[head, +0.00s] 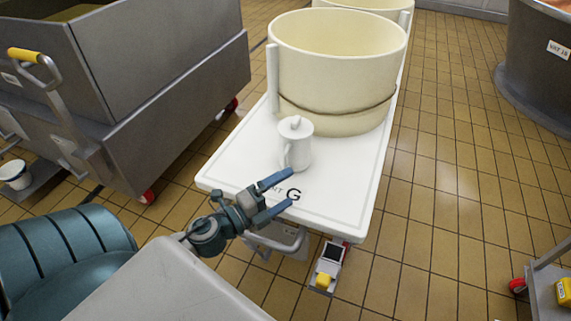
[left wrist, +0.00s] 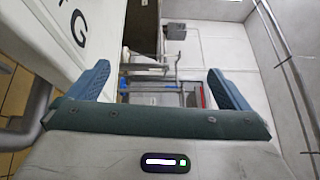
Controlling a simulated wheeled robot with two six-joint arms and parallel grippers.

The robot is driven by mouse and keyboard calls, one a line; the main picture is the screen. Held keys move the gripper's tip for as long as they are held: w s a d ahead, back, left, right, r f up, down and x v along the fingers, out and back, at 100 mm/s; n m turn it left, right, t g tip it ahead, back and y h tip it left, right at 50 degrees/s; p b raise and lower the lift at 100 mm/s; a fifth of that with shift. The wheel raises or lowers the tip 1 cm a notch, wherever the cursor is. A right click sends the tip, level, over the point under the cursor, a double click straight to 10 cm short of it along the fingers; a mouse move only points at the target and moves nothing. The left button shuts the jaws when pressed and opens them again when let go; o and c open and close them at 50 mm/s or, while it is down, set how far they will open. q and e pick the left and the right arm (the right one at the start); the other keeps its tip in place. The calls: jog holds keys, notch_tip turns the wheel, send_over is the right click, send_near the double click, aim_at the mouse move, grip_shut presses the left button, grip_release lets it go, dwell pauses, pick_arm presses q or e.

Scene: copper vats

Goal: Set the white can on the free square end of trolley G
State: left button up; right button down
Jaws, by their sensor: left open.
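The white can (head: 295,147), with a lid, knob and side handle, stands upright on the near end of trolley G (head: 340,205), close in front of a large cream tub (head: 335,75). My right gripper is not in view.
A grey steel bin cart (head: 180,110) with a yellow-gripped handle stands at the left. A copper vat (head: 540,70) is at upper right, and a grey cart (head: 550,285) at lower right. The tiled floor (head: 440,190) right of the trolley is clear.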

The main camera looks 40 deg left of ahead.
pick_arm(q)
jog(key=s+d+r+n+t+y, duration=0.1)
jog(key=s+d+r+n+t, duration=0.1)
jog(key=r+n+t, duration=0.2)
jog(key=s+d+r+n+t+y, duration=0.2)
jog(key=r+n, duration=0.9)
jog(key=n, duration=0.6)
jog(key=shift+s+d+r+t+y, duration=0.25)
jog(key=shift+s+d+t, duration=0.25)
jog(key=shift+t, duration=0.4)
jog(key=shift+w+f, duration=0.1)
jog(key=shift+f, duration=0.05)
